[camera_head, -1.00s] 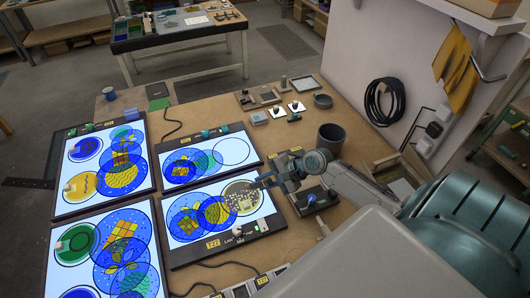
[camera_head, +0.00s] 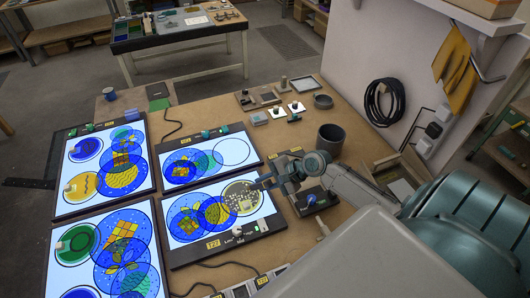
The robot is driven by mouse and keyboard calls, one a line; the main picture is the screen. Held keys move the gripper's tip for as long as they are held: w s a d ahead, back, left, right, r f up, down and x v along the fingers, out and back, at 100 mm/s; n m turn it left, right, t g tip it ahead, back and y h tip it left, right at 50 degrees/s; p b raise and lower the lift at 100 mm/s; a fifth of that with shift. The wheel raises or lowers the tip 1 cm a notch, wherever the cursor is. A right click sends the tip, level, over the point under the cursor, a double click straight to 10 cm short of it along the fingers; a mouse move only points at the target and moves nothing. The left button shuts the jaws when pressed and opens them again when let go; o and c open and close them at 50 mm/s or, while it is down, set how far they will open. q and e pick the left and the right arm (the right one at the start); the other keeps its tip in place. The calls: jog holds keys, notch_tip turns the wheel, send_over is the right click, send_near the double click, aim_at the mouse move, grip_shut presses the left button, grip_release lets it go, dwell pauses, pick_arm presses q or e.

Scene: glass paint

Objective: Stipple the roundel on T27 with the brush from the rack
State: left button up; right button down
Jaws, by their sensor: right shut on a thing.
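The panel T27 (camera_head: 179,256) is a lit board with a dark frame, lying at the middle of the bench. Its label (camera_head: 212,244) is on the front edge. The roundel (camera_head: 240,202) at its right end is olive-brown with pale speckles, beside blue and yellow circles. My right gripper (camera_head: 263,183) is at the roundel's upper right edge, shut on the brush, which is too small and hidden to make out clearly. I cannot tell whether the brush touches the glass. My left gripper is not in view.
Other lit panels lie behind T27 (camera_head: 252,158) and to its left (camera_head: 150,176). A dark cup (camera_head: 330,139) stands behind my right arm. Small tools and tiles lie at the back of the bench. Bare wood (camera_head: 206,110) shows behind the panels.

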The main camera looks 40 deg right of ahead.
dwell(0.4)
jog(key=shift+r, duration=1.05)
jog(key=shift+w+a, duration=0.65)
jog(key=shift+a, duration=0.25)
jog(key=shift+w+a, duration=0.65)
jog(key=shift+a, duration=0.2)
jog(key=shift+w+a, duration=0.3)
jog(key=shift+a, duration=0.1)
jog(key=shift+f, duration=0.1)
jog(key=shift+f, duration=0.7)
